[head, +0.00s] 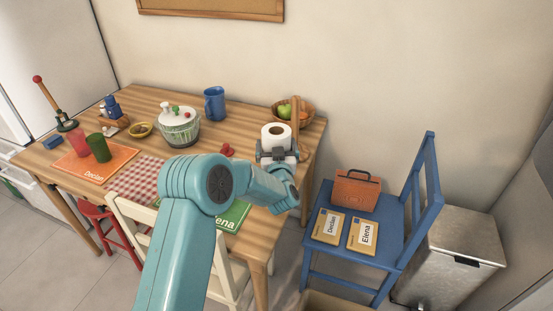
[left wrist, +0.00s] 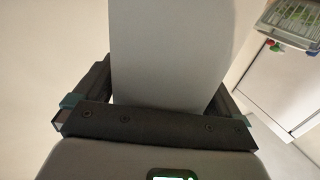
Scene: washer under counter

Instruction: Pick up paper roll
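The white paper roll (head: 276,132) is upright at the right end of the wooden table, its open core facing up. My left gripper (head: 278,153) is at the roll, on its near side, and hides its lower part. In the left wrist view the pale roll (left wrist: 168,50) fills the gap between my dark fingers (left wrist: 165,85), which seem to touch it on both sides. I cannot tell whether the roll rests on the table. My right gripper is in neither view.
Behind the roll are a wooden post (head: 295,112) and a fruit basket (head: 304,113). A lidded pot (head: 179,128) and a blue mug (head: 215,104) stand to the left. A blue chair (head: 392,232) holding an orange case (head: 356,190) is right of the table.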

